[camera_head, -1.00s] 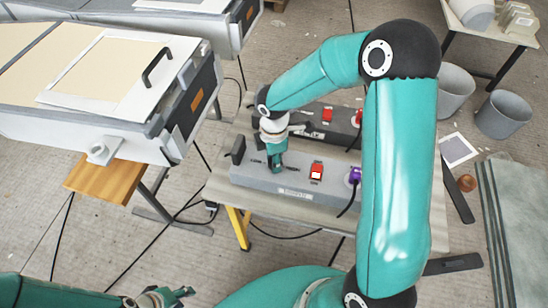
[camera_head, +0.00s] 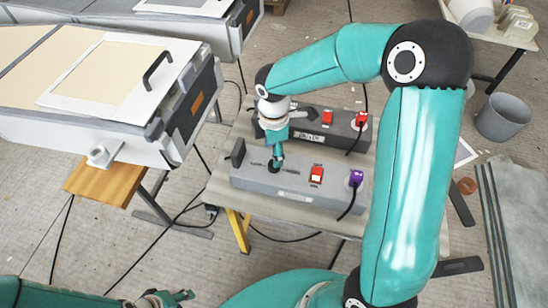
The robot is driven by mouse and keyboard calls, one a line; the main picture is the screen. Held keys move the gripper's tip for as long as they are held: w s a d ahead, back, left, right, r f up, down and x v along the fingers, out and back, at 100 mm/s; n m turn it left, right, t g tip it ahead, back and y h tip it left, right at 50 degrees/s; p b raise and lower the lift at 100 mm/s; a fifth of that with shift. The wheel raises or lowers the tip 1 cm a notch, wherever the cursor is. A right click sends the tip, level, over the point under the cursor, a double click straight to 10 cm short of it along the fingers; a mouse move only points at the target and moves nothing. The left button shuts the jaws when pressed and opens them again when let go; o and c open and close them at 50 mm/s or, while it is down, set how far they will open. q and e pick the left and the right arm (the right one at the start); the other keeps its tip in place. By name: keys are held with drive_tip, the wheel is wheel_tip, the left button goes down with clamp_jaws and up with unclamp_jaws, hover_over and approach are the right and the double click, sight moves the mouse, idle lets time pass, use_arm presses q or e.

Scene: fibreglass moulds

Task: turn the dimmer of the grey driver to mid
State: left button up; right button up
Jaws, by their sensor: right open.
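The grey driver (camera_head: 240,178) is the lighter, nearer box on the bench. Its black dimmer knob (camera_head: 273,168) is on the left part of the top, with dark markings beside it. A red switch (camera_head: 317,174) and a purple plug (camera_head: 355,178) are further right on it. My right gripper (camera_head: 277,159) is open, pointing down at the dimmer. I cannot tell whether its fingertips touch the knob, and the knob's setting is too small to read. My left gripper (camera_head: 172,299) is at the bottom edge, partly cut off, away from the bench.
A darker driver (camera_head: 338,138) with red parts stands behind the grey one. The bench (camera_head: 222,191) has a yellow leg (camera_head: 238,230). A large mould unit (camera_head: 120,75) stands at the left. Black cables run over the floor. A grey bucket (camera_head: 503,117) is at the right.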

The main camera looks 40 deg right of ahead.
wheel_tip(320, 180, up, 6)
idle(0.7)
